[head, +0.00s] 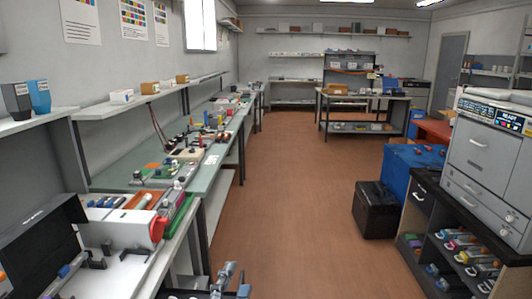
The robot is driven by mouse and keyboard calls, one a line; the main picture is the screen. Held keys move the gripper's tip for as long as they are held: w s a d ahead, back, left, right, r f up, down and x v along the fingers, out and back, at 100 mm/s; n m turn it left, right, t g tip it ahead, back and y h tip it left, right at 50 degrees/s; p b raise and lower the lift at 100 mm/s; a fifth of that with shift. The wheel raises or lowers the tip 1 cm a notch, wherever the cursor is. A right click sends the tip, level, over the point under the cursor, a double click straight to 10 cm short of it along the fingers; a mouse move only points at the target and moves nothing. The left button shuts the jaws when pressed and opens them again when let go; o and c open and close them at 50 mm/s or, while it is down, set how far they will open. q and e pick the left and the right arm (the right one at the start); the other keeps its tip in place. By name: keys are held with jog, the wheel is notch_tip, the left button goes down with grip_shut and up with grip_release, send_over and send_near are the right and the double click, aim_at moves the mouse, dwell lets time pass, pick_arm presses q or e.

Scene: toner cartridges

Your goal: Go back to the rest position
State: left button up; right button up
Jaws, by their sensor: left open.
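My left gripper (230,281) shows at the bottom edge, left of centre, in front of the floor beside the near workbench. It is open with nothing seen between its fingers, and part of it is cut off by the frame. My right gripper is not in view. Toner cartridges (460,243) with coloured ends lie on the shelves of the dark cabinet (421,226) at the right. A large grey printer (488,150) stands on that cabinet, its panel reading READY.
The near workbench (128,278) at left carries a black box, a red-and-white device and small parts. Green-topped benches (217,155) run along the left wall. A black bin (375,211) and blue box (402,165) stand at right. The brown floor (290,200) between is clear.

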pick_arm(q)
jog(key=s+a+f+n+g+y, duration=0.3)
jog(key=a+f+n+g+y, duration=0.15)
jog(key=a+f+n, duration=0.5)
jog(key=s+a+f+n+g, duration=0.3)
jog(key=s+f+g, duration=0.2)
jog(key=s+f, duration=0.45)
jog(key=s+a+f+n+g, duration=0.25)
jog(key=s+f+g, duration=0.4)
jog(key=s, duration=0.55)
notch_tip(320, 180, down, 25)
jog(key=s+f+g, duration=0.1)
jog(key=s+f, duration=0.6)
jog(key=f, duration=0.4)
jog(key=shift+s+a+m, duration=0.25)
jog(key=shift+a+m, duration=0.05)
jog(key=shift+g+y, duration=0.25)
jog(key=shift+g, duration=0.15)
jog(key=s+f, duration=0.2)
jog(key=s, duration=0.1)
jog(key=s+a+f, duration=0.1)
jog(key=s+f, duration=0.1)
jog(key=s, duration=0.1)
jog(key=s+a+f, duration=0.1)
jog(key=s+f, duration=0.1)
jog(key=s, duration=0.2)
jog(key=shift+s+f, duration=0.1)
jog(key=shift+f, duration=0.1)
jog(key=shift+c, duration=1.1)
